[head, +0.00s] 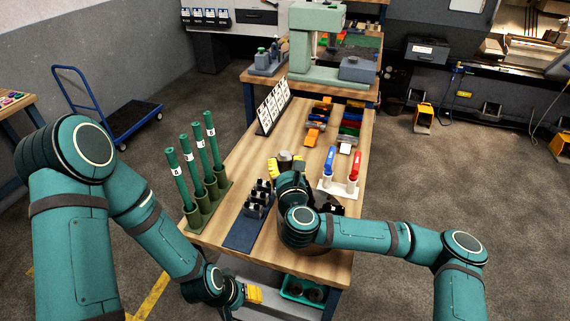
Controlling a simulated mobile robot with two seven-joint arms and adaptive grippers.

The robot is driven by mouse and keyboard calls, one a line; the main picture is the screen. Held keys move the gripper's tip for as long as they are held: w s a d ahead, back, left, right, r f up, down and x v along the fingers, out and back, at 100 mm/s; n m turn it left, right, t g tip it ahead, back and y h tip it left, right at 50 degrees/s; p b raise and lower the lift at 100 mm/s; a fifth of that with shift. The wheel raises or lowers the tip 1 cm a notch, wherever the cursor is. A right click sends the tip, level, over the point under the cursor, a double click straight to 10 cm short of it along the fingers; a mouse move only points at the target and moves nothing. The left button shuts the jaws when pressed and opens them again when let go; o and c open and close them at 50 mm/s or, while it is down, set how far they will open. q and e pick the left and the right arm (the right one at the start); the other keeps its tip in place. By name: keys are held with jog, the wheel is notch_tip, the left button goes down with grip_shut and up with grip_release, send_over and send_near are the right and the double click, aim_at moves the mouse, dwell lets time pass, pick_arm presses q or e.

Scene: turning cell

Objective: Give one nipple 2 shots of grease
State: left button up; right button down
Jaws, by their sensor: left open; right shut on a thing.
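My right gripper (287,168) reaches over the middle of the wooden bench, with its yellow fingers shut on a grey cylindrical thing (285,157). My own wrist covers much of it, and I cannot tell what the thing is. My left gripper (254,294) is open and low, in front of the bench's near edge. A white stand (338,190) holds a blue-handled tool (330,159) and a red-handled tool (354,168) right of my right gripper. Several labelled green tubes (197,148) stand upright in holders at the left edge. I cannot make out a grease nipple.
A dark blue tray (243,234) with several black-and-silver parts lies left of my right wrist. A card stand (272,106) and coloured parts (316,122) stand farther back. A green bin (298,290) sits below the bench. A blue trolley (126,120) stands on the left floor.

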aim_at(285, 155)
jog(key=shift+f+b, duration=0.65)
jog(key=shift+f, duration=0.2)
dwell(0.4)
jog(key=shift+r+p, duration=0.3)
dwell(0.4)
jog(key=shift+r+p, duration=0.45)
jog(key=shift+r, duration=0.15)
dwell(0.4)
jog(key=shift+r+p, duration=2.45)
jog(key=shift+r, duration=0.6)
